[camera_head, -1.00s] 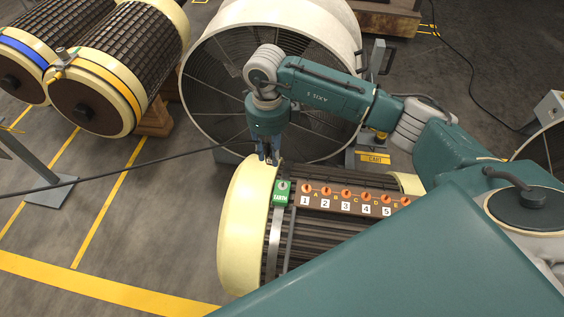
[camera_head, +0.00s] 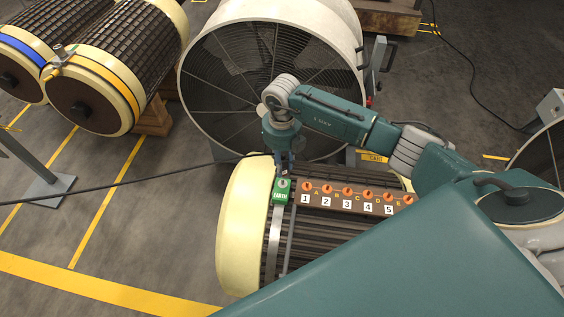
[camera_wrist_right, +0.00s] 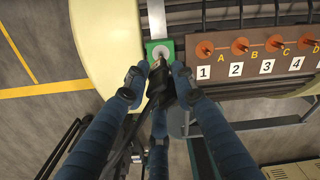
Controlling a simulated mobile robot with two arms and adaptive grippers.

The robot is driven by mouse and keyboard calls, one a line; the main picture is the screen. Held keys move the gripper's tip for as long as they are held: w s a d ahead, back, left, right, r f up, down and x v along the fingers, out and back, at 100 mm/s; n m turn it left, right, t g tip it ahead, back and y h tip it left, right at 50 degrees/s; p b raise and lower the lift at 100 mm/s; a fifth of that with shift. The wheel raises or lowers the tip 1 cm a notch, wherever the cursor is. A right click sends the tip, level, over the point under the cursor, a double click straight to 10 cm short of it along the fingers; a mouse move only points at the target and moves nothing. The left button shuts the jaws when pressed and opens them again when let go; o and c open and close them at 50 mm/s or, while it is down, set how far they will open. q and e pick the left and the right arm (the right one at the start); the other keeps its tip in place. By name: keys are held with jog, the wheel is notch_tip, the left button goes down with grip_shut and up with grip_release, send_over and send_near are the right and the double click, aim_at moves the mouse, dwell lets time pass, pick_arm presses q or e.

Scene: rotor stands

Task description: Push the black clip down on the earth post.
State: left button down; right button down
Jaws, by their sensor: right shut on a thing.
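My right gripper (camera_head: 284,168) is shut on the black clip, just behind the green EARTH plate (camera_head: 280,196) on the near rotor. In the right wrist view the clip (camera_wrist_right: 158,82) sits between the blue fingers of the right gripper (camera_wrist_right: 155,82), and its tip reaches the lower edge of the plate. The round grey earth post (camera_wrist_right: 160,52) stands on the plate, and it also shows in the head view (camera_head: 282,184). I cannot tell whether clip and post touch. The fingers mostly hide the clip in the head view. My left gripper is out of view.
A black cable (camera_head: 140,178) runs from the left to the gripper. A brown board with orange posts (camera_head: 348,190) and number tags lies right of the plate. A large fan (camera_head: 225,70) stands close behind the arm. Other rotors (camera_head: 125,60) stand at back left.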

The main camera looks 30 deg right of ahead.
jog(key=shift+f+b, duration=1.6)
jog(key=shift+f, duration=0.85)
jog(key=shift+f+b, duration=0.35)
jog(key=shift+f, duration=0.1)
jog(key=c, duration=1.4)
grip_release()
jog(key=shift+o, duration=0.2)
jog(key=shift+r, duration=0.15)
notch_tip(320, 180, up, 12)
jog(key=shift+f, duration=0.15)
